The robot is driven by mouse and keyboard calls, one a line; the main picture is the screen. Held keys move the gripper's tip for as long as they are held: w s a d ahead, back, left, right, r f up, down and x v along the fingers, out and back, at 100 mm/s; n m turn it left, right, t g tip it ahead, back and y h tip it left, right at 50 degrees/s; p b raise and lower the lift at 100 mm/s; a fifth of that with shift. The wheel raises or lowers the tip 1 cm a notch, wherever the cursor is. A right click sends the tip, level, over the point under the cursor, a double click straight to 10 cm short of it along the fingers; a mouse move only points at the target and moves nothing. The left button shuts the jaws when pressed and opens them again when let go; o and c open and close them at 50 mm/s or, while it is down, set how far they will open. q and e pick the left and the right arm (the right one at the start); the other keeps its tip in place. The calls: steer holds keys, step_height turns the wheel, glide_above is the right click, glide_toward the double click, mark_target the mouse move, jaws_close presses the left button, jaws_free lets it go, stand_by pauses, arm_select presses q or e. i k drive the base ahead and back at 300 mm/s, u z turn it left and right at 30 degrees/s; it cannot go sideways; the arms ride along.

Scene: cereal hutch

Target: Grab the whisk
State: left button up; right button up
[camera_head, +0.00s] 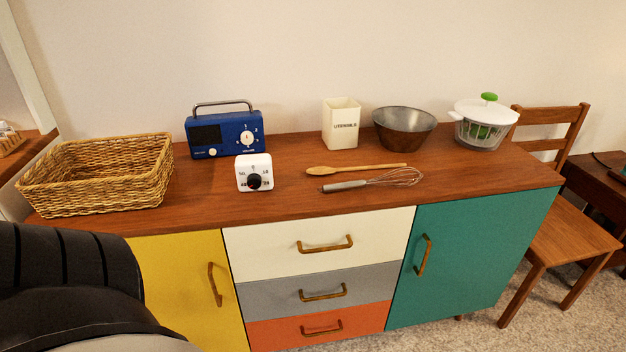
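The whisk (373,181) lies flat on the wooden top of the hutch, right of centre and near the front edge. Its grey handle points left and its wire loops point right. A wooden spoon (355,169) lies just behind it, roughly parallel and close to it. Neither of my grippers shows in the head view. A dark part of my own arm or body fills the lower left corner, well apart from the whisk.
On the hutch top (290,195) stand a wicker basket (80,190), blue radio (226,134), white timer (254,173), cream utensil holder (341,124), metal bowl (404,130) and salad spinner (484,125). A wooden chair (567,235) stands at the right. The top in front of the whisk is clear.

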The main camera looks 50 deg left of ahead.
mark_target(357, 184)
steer(key=k, duration=0.2)
steer(key=u, duration=1.5)
